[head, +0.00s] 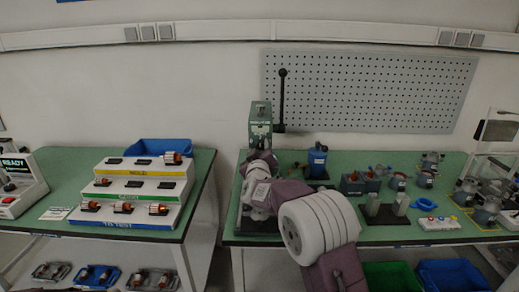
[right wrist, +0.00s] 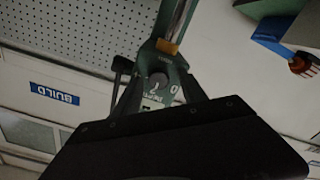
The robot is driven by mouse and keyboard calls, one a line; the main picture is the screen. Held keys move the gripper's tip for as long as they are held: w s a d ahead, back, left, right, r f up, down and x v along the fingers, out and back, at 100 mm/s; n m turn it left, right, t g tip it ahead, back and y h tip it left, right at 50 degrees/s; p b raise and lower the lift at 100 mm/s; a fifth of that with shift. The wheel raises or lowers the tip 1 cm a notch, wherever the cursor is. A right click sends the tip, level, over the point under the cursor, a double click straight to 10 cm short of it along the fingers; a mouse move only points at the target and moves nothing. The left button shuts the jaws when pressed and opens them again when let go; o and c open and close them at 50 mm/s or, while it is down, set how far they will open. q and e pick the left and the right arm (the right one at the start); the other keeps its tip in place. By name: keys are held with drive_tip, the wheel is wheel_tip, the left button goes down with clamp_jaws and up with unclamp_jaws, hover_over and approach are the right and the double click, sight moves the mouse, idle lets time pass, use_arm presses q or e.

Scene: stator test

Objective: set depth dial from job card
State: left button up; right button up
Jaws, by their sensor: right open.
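The green press (head: 260,125) stands at the back left of the right bench, with an upright black lever (head: 282,98) beside it. In the right wrist view, which is upside down, a round grey dial (right wrist: 158,82) with pale digits shows on the green press. Its setting is too small and dark to read surely. My right gripper (head: 262,158) is open in front of the press; its fingertips are not clear. A dark plate covers the lower part of the wrist view. A white printed card (head: 56,213) lies on the left bench, unreadable. My left gripper is not in view.
A tiered rack (head: 130,187) with copper-wound parts and a blue bin (head: 160,147) stand on the left bench. Right of my arm, a blue pot (head: 317,162), several small fixtures and a white button box (head: 438,223) stand on the right bench. A perforated board (head: 370,90) is behind.

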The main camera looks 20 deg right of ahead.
drive_tip(key=shift+d, duration=0.1)
clamp_jaws()
drive_tip(key=m+b, duration=0.1)
drive_tip(key=m, duration=0.4)
drive_tip(key=shift+m+b, duration=0.35)
drive_tip(key=shift+m, duration=0.05)
drive_tip(key=m+b, duration=0.2)
drive_tip(key=m, duration=0.4)
drive_tip(key=shift+s, duration=0.1)
idle(0.3)
unclamp_jaws()
